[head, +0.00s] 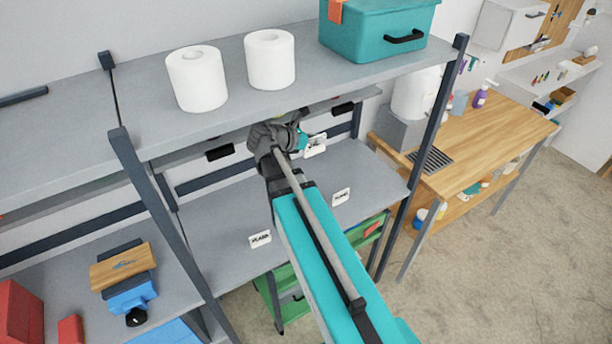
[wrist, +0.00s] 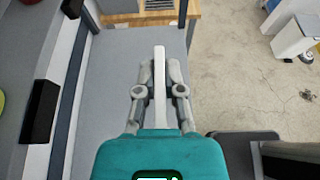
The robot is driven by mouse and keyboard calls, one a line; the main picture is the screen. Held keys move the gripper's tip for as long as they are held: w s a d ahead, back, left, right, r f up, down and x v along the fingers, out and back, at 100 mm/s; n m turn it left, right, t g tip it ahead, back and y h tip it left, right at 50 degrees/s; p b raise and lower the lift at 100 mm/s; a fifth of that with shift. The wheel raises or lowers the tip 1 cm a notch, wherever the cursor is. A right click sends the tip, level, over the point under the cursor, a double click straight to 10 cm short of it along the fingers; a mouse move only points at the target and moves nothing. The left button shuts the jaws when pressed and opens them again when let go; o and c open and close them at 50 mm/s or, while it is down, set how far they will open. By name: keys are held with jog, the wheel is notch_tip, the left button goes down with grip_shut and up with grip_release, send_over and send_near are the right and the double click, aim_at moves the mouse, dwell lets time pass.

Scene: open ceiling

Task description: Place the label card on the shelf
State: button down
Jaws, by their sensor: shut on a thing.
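My gripper (head: 304,141) reaches in between the shelf boards and is shut on a white label card (head: 316,146), at the back right of the middle shelf (head: 215,225). In the wrist view the card (wrist: 159,75) shows edge-on as a thin white strip between the fingers of my gripper (wrist: 160,80). I cannot tell whether its lower edge touches the shelf. Two similar cards stand on this shelf near its front: one at the left (head: 260,239) and one at the right (head: 341,196).
The upper shelf (head: 225,62) hangs over my gripper and holds two paper rolls (head: 197,79) and a teal box (head: 372,30). Dark uprights (head: 437,120) flank the bay. A wooden workbench (head: 480,125) stands to the right. The middle shelf has bare room on its left.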

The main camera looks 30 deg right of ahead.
notch_tip(320, 180, down, 11)
jog(key=b, duration=1)
jog(key=shift+r, duration=0.15)
